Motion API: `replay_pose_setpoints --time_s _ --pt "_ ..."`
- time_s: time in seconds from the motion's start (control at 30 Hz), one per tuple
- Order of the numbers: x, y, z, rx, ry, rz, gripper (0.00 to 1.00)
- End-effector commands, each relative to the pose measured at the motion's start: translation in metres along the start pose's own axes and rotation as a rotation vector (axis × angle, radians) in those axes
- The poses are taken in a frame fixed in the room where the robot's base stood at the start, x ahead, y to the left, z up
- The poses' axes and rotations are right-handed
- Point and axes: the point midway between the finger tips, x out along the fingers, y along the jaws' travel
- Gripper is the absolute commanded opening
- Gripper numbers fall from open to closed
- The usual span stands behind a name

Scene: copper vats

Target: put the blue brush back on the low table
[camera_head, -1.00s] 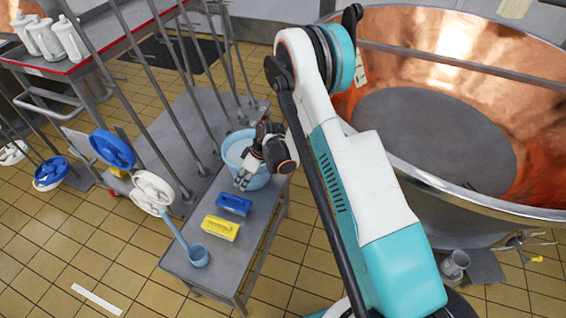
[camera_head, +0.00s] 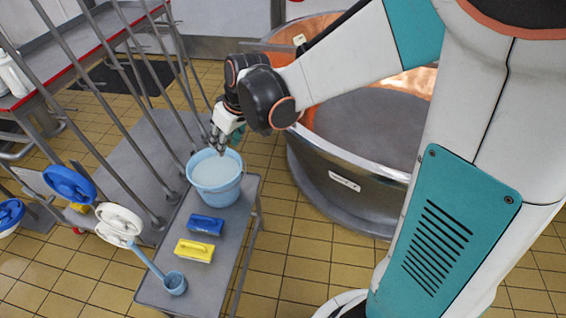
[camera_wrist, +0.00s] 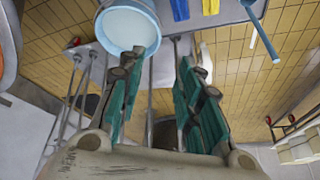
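The blue brush (camera_head: 205,224) lies on the grey low table (camera_head: 215,278), between the light-blue bucket (camera_head: 215,178) and the yellow brush (camera_head: 194,250). My gripper (camera_head: 220,143) is above the far side of the bucket, apart from the blue brush. In the wrist view my gripper (camera_wrist: 166,58) has its teal-padded fingers spread, with nothing between them. The blue brush (camera_wrist: 180,9) shows at the top edge of that view, beyond the fingertips, next to the yellow brush (camera_wrist: 210,6). The bucket (camera_wrist: 128,26) is beside the left finger and holds pale liquid.
A light-blue ladle (camera_head: 174,283) is at the table's front corner. Blue and white handwheels (camera_head: 118,220) and slanting metal rods rise at the left. A large copper vat (camera_head: 340,185) stands right of the table. Tiled floor is open around the table's front.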

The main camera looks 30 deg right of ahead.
Motion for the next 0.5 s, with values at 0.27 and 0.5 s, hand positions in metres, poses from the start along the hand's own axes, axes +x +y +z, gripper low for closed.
replay_pose_setpoints --time_s 0.27,0.5 --pt "-0.077 -0.01 0.043 0.11 0.053 0.085 0.33" --pt "-0.123 -0.02 0.09 0.203 0.107 0.153 0.33"
